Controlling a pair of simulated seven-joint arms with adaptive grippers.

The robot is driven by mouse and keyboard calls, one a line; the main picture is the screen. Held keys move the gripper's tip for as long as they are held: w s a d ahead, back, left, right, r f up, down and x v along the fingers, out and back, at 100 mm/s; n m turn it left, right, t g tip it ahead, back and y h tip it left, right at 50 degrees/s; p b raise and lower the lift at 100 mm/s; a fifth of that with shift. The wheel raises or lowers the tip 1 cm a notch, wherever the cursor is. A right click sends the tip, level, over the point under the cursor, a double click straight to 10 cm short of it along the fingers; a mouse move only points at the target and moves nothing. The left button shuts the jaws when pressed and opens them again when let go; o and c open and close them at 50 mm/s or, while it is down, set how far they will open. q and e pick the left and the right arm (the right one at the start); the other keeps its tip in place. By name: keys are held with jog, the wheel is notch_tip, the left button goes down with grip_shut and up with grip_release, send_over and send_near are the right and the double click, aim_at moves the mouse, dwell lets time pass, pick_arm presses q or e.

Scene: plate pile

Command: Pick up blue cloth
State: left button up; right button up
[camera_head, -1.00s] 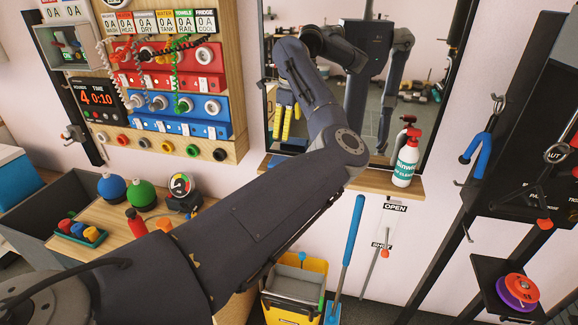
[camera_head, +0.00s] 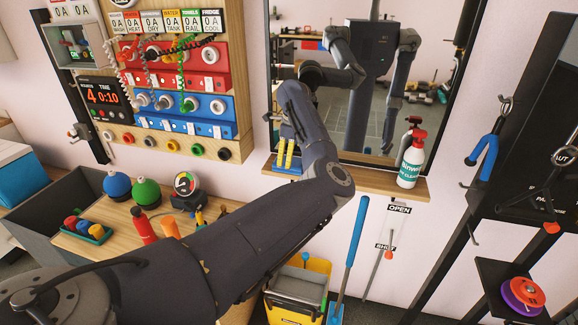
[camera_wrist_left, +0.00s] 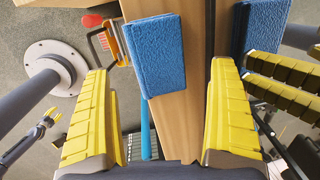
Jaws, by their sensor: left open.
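The blue cloth (camera_wrist_left: 153,55) is a folded, fuzzy block on the wooden shelf below the mirror. In the head view the cloth (camera_head: 282,168) shows only partly, low behind my left gripper's fingers. My left gripper (camera_head: 286,154) has yellow fingers pointing down just above the shelf. In the left wrist view the left gripper (camera_wrist_left: 160,75) is open, with the cloth ahead between its two fingers and no visible contact. My right gripper does not show directly.
The mirror (camera_head: 385,105) stands close behind the shelf and reflects my arms. A yellow mop bucket (camera_head: 298,290) and a blue-handled pole (camera_head: 355,232) stand below. A control panel (camera_head: 185,75) is at left.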

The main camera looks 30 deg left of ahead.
pick_arm(q)
jog(key=shift+w+a+f, duration=0.1)
jog(key=shift+a+f, duration=0.15)
jog(key=shift+f, duration=1)
jog(key=shift+w+a+f, duration=0.1)
jog(key=shift+a+f, duration=0.1)
jog(key=shift+f, duration=1)
jog(key=c, duration=1.3)
jog(key=shift+r, duration=0.15)
jog(key=shift+c, duration=0.2)
